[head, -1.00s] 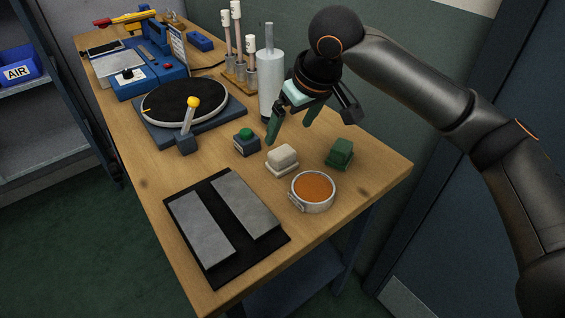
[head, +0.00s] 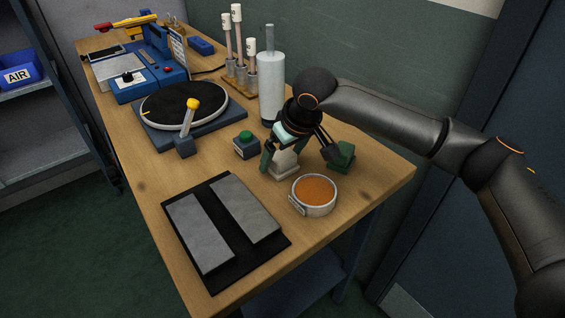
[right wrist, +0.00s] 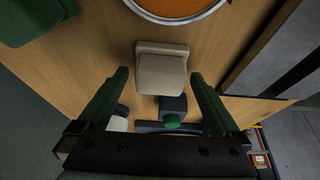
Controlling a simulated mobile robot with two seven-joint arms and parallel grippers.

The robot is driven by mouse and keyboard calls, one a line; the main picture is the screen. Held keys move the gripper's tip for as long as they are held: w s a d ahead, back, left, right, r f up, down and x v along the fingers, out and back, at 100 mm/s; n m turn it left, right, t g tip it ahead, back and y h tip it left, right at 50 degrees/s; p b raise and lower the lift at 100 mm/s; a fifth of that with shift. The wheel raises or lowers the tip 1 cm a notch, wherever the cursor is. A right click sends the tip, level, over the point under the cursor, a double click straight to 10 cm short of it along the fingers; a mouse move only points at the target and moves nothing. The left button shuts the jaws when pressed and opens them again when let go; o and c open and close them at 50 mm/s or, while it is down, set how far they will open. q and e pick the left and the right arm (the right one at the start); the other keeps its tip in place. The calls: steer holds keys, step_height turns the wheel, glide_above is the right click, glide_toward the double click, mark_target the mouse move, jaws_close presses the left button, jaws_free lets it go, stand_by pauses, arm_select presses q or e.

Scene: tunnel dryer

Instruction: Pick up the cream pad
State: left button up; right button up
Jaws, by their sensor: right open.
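The cream pad (head: 284,165) is a small block on a wider base, standing on the wooden bench. In the head view my right gripper (head: 295,160) is over it, and its wrist hides the pad's upper part. In the right wrist view the cream pad (right wrist: 161,72) lies ahead of the open, empty green fingers (right wrist: 160,85), roughly centred between their lines. The fingers do not touch it as far as I can see. My left gripper is not in view.
A green pad (head: 342,157) stands close on the right. A round tin with orange filling (head: 314,195) is in front. A dark block with a green button (head: 246,146) is on the left. A black mat (head: 213,276) with grey plates lies at front left.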

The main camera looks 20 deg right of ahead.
mark_target(278, 151)
steer(key=shift+c, duration=0.4)
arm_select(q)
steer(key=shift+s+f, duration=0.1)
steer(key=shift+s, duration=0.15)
arm_select(e)
steer(key=c, duration=1.3)
steer(key=shift+r, duration=0.1)
steer(key=shift+r, duration=0.55)
step_height(278, 151, up, 2)
steer(key=shift+s+r+p, duration=0.1)
steer(key=shift+r+p, duration=0.15)
steer(key=shift+p, duration=0.2)
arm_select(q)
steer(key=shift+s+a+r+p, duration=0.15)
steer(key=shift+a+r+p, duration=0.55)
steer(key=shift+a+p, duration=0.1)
arm_select(e)
steer(key=shift+s+a+r, duration=0.1)
steer(key=shift+s+r, duration=1.45)
steer(key=shift+s, duration=0.75)
steer(key=shift+s+a+r, duration=0.1)
steer(key=shift+s+r, duration=1.4)
steer(key=shift+s, duration=0.8)
steer(key=shift+s+a+r, duration=0.1)
steer(key=shift+s+r, duration=1.45)
steer(key=shift+s, duration=0.75)
